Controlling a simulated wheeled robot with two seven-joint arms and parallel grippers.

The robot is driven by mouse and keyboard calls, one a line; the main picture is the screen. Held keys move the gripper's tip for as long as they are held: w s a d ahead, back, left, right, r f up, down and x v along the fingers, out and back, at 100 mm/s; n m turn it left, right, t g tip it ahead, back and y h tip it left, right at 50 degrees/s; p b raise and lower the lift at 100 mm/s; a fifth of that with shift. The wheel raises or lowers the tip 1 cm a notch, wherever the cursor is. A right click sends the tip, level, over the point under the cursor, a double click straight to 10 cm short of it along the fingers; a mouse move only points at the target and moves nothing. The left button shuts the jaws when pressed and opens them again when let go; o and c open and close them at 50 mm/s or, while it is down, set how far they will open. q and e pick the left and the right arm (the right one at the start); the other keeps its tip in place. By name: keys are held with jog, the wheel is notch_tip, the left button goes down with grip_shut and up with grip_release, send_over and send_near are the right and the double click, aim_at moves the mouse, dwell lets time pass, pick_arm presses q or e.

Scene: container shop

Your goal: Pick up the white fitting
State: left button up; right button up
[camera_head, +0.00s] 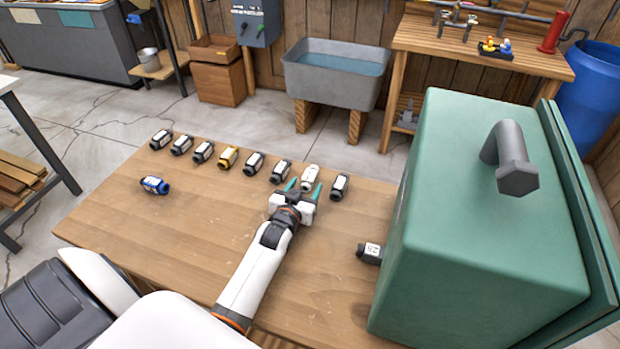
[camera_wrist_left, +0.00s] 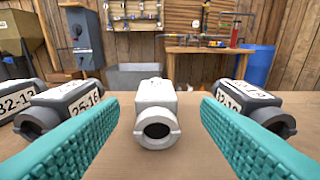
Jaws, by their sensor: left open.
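The white fitting (camera_head: 310,172) stands on the wooden table (camera_head: 130,215) in a row of fittings, second from the right end. In the left wrist view the white fitting (camera_wrist_left: 156,115) is centred, its round dark opening facing me. My left gripper (camera_head: 304,190) is open, with its teal fingers pointing at the white fitting. In the wrist view the fingers (camera_wrist_left: 157,135) lie to either side of it, with a gap on both sides; they look short of gripping it. My right gripper is not in view.
Dark grey labelled fittings stand close on the left (camera_head: 281,172) and right (camera_head: 340,186) of the white one. A large green box (camera_head: 480,220) blocks the table's right side.

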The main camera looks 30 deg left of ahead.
aim_at(307, 180)
pick_arm(q)
jog(key=shift+w+a+r, duration=0.2)
jog(key=shift+w, duration=0.25)
jog(key=x, duration=0.4)
jog(key=shift+w+a+r, duration=0.1)
jog(key=shift+w, duration=0.05)
jog(key=c, duration=1.1)
